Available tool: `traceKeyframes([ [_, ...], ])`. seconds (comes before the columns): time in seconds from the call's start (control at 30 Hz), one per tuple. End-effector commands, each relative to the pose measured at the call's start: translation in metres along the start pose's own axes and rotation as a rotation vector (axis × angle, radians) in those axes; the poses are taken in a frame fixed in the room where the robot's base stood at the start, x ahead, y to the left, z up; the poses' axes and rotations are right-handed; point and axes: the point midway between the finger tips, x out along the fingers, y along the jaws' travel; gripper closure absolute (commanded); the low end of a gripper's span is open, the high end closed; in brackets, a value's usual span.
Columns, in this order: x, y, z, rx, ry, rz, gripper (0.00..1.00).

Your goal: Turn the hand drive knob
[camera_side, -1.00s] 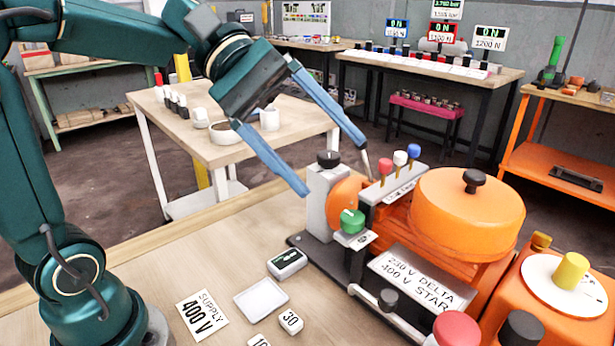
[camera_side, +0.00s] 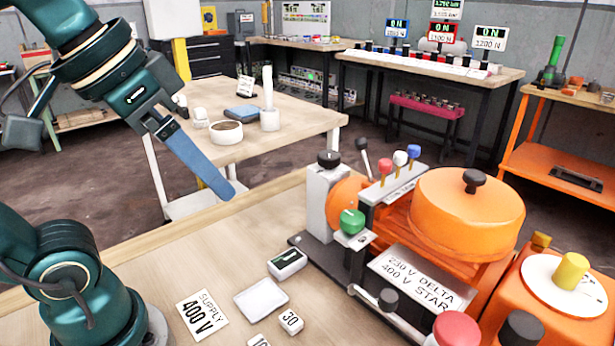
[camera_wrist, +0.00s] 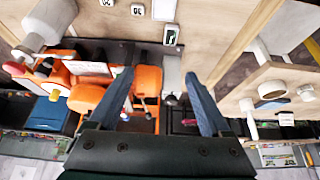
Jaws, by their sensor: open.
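The orange machine (camera_side: 468,215) stands at the right of the bench, with a grey block (camera_side: 325,200) at its left end. A black knob (camera_side: 328,158) sits on that block, and a green knob (camera_side: 352,221) sits in front of an orange disc (camera_side: 347,192). I cannot tell which is the hand drive knob. My gripper (camera_side: 225,190) is open and empty, left of the block and apart from it; its fingers overlap in the side view. In the wrist view my gripper (camera_wrist: 160,80) shows two spread blue fingers, with orange machine parts beyond them.
Red, white and blue knobs (camera_side: 400,158) stand on the machine. A supply card (camera_side: 202,312), a white tray (camera_side: 261,298) and a small meter (camera_side: 287,263) lie on the bench. A side table (camera_side: 300,128) with a white bowl (camera_side: 226,132) stands behind.

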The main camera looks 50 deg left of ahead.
Motion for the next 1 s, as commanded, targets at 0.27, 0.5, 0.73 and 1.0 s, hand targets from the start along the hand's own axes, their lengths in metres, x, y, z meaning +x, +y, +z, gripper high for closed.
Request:
traceKeyframes([
  [0.27, 0.037, 0.001, 0.02, -0.006, -0.008, 0.003, 0.18],
  [0.5, 0.07, 0.001, 0.039, -0.007, -0.01, 0.003, 0.18],
  [0.73, 0.093, -0.019, 0.057, 0.119, -0.1, -0.093, 0.18],
  [1.0, 0.104, -0.066, 0.076, 0.358, -0.28, -0.285, 0.18],
])
